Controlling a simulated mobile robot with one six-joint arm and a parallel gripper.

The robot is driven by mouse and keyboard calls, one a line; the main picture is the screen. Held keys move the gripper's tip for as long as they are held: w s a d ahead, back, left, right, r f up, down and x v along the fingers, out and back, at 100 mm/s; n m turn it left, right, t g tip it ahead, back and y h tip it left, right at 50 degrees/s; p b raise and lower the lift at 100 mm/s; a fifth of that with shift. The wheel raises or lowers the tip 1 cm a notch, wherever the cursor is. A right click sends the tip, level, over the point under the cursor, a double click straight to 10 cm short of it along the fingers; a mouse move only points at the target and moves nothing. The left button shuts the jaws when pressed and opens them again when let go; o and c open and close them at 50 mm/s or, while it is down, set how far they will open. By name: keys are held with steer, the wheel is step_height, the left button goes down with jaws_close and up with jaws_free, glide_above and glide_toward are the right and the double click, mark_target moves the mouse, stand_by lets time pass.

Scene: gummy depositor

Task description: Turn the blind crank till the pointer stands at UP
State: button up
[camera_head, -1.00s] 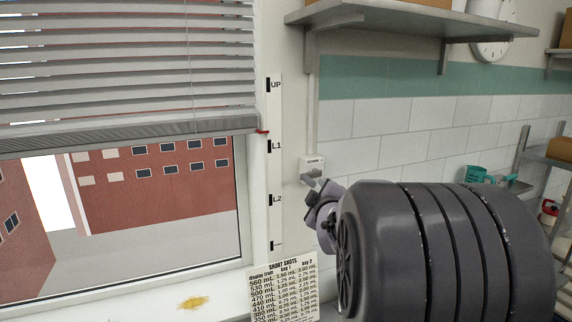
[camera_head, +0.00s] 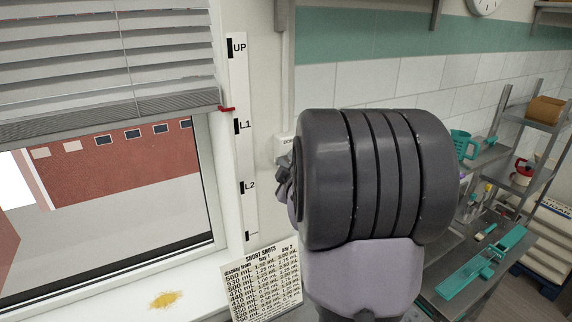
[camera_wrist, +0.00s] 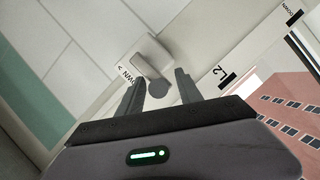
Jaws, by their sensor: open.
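The blind (camera_head: 110,60) hangs partly lowered over the window. Its red pointer (camera_head: 227,109) stands between UP and L1 on the white scale strip (camera_head: 236,85), nearer L1. The crank's white wall box (camera_head: 283,147) is partly hidden behind my arm in the head view. In the wrist view the box (camera_wrist: 137,62) shows lettering ending in "WN" and an arrow, and the grey crank handle (camera_wrist: 158,88) lies between my fingers. My gripper (camera_wrist: 159,77) is open, one finger on each side of the handle; contact cannot be told.
A "SHORT SHOTS" card (camera_head: 268,285) stands on the sill below the strip. A yellow spill (camera_head: 165,299) lies on the sill. Shelving with a teal jug (camera_head: 463,145) and a bench with a teal tool (camera_head: 482,262) stand at the right.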

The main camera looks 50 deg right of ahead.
jaws_close()
steer(key=shift+w, duration=0.1)
stand_by(1.2)
